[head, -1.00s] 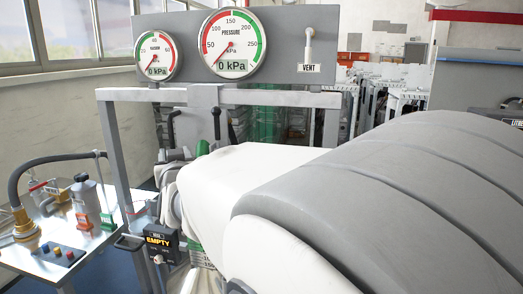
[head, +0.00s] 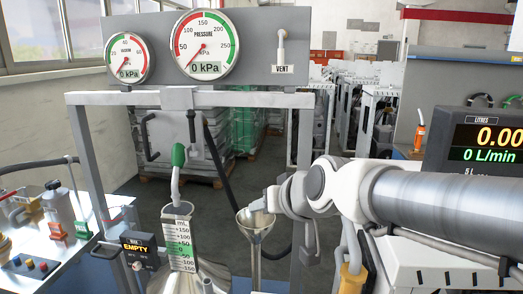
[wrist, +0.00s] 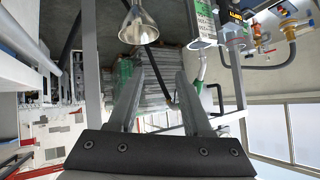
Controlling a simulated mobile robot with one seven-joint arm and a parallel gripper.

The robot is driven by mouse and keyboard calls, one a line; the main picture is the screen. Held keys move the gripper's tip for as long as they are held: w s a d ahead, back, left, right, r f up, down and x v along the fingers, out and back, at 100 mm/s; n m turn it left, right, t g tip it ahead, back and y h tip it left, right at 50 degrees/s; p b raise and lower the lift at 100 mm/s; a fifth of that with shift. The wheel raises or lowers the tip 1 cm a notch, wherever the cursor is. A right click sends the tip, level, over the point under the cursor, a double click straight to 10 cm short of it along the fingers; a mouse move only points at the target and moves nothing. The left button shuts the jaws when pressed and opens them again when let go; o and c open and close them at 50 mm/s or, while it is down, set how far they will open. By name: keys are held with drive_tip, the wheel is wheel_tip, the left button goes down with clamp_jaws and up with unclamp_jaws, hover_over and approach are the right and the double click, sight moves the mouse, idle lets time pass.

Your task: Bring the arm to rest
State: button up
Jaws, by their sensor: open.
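My arm (head: 430,200) reaches in from the right in the head view and ends at a white wrist near the middle. In the wrist view my gripper (wrist: 160,75) is open, its two grey fingers apart with nothing between them. In the head view I cannot make out the fingers. A metal funnel (head: 256,219) shows close to my wrist in the head view. It also shows beyond the fingertips in the wrist view (wrist: 138,27). I cannot tell the exact gap between them.
A grey frame (head: 85,150) carries a vacuum gauge (head: 129,58), a pressure gauge (head: 206,46) and a vent lever (head: 281,45). A graduated neck vessel (head: 180,235) stands left of the funnel. A litre display (head: 487,140) is at right, a bench (head: 50,265) at left.

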drive_tip(key=s+d+f+m+g+h, duration=0.1)
drive_tip(key=s+d+f+g+h, duration=0.1)
drive_tip(key=s+d, duration=0.4)
drive_tip(key=s+d+f+m+g+h, duration=0.1)
drive_tip(key=s+d+f, duration=0.3)
drive_tip(key=s, duration=0.8)
drive_tip(key=d+g+h, duration=0.1)
drive_tip(key=d, duration=0.1)
drive_tip(key=shift+s+d+f, duration=0.15)
drive_tip(key=shift+s+d, duration=0.1)
drive_tip(key=shift+d, duration=0.05)
drive_tip(key=shift+d, duration=0.1)
